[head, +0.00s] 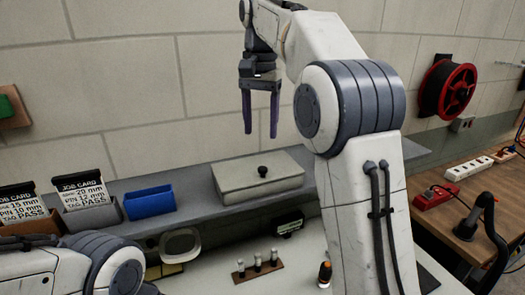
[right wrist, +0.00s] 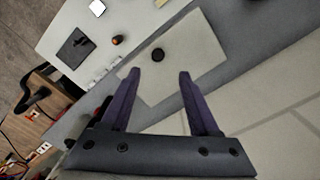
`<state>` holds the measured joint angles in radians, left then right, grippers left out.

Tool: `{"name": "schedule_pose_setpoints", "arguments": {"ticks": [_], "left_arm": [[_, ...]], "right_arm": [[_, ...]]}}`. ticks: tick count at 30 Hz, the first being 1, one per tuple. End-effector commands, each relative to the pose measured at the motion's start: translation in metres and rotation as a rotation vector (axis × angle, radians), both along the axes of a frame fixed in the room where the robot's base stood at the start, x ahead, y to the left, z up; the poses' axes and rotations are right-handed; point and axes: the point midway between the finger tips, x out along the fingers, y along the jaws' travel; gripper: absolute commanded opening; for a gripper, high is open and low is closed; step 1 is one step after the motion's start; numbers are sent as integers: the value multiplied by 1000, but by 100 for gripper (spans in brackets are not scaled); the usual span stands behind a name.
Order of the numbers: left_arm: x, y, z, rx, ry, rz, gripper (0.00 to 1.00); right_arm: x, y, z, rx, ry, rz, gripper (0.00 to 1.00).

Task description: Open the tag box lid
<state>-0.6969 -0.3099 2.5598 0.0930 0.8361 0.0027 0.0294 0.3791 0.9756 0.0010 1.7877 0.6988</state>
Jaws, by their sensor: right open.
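The tag box is a flat pale grey-beige box (head: 240,184) on the grey shelf, with its lid closed. A dark round knob (head: 262,171) stands on top of the lid. In the right wrist view the lid (right wrist: 195,50) and its knob (right wrist: 158,54) show ahead of the fingertips. My right gripper (head: 260,134) points down above the box, its two purple fingers apart and empty. It also shows in the right wrist view (right wrist: 158,78), not touching the knob. Of my left arm only a link shows at the lower left; its gripper is out of view.
A blue bin (head: 150,201) and job cards (head: 82,190) stand on the shelf left of the box. A small brown rack (head: 258,270) with several pegs is on the white table below. A red cable reel (head: 446,89) hangs at right.

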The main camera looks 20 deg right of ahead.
Motion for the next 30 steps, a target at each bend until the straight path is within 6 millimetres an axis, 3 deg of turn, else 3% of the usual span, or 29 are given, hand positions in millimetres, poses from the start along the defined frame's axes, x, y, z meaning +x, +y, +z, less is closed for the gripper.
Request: {"name": "schedule_pose_setpoints", "arguments": {"ticks": [5,15,21,30], "left_arm": [[0,0,-2,0,0,0,50],[0,0,-11,0,0,-1,50],[0,0,-11,0,0,-1,50],[0,0,-11,0,0,-1,50]], "right_arm": [[1,-7,-7,-2,3,-28,61],[0,-7,-66,-2,4,-25,61],[0,-6,-91,-2,1,-24,61],[1,-6,-100,-1,-1,-23,61]]}}
